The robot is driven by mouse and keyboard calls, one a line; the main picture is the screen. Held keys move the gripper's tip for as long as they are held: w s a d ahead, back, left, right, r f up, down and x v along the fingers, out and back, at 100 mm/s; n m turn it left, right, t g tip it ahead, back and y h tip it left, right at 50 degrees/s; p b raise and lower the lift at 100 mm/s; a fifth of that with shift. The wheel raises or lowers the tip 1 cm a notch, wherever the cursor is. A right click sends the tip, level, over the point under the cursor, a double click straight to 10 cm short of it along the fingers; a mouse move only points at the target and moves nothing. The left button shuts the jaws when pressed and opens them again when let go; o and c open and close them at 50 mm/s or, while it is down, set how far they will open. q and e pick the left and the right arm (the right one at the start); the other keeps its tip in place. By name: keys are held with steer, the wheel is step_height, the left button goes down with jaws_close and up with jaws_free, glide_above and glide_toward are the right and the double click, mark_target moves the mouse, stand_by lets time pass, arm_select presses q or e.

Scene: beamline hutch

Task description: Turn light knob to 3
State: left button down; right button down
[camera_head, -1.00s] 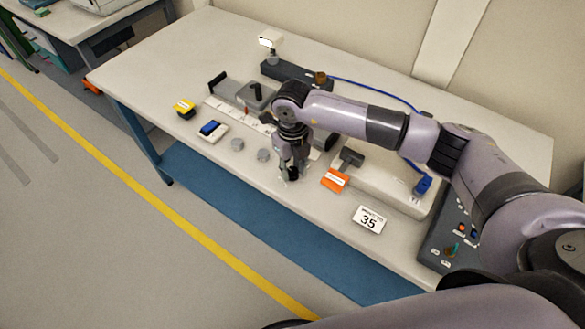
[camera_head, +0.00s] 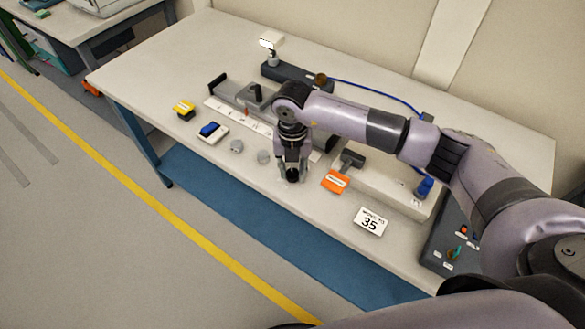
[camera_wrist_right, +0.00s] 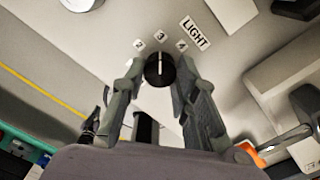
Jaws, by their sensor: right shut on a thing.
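The black light knob (camera_wrist_right: 159,69) sits between the two fingers of my right gripper (camera_wrist_right: 160,85) in the right wrist view. My right gripper is shut on it. A white line on the knob points up in that view, toward the label 3 (camera_wrist_right: 161,36). The label 2 (camera_wrist_right: 139,44) is to its left, the label 4 (camera_wrist_right: 181,46) to its right, and the LIGHT label (camera_wrist_right: 194,32) is beyond. In the head view my right gripper (camera_head: 291,177) points down at the front part of the table and mostly hides the knob. My left gripper is not in view.
Two grey discs (camera_head: 237,146) (camera_head: 263,157) lie left of my right gripper. An orange card (camera_head: 335,182) and a white sign reading 35 (camera_head: 370,221) are to its right. A dark control panel (camera_head: 440,246) is at the table's right end. The table's front edge is close.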

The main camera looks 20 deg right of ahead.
mark_target(293, 173)
stand_by(0.4)
steer(key=c, duration=1.2)
jaws_free()
steer(key=shift+c, duration=0.2)
steer(key=shift+r, duration=0.1)
step_height(293, 173, up, 12)
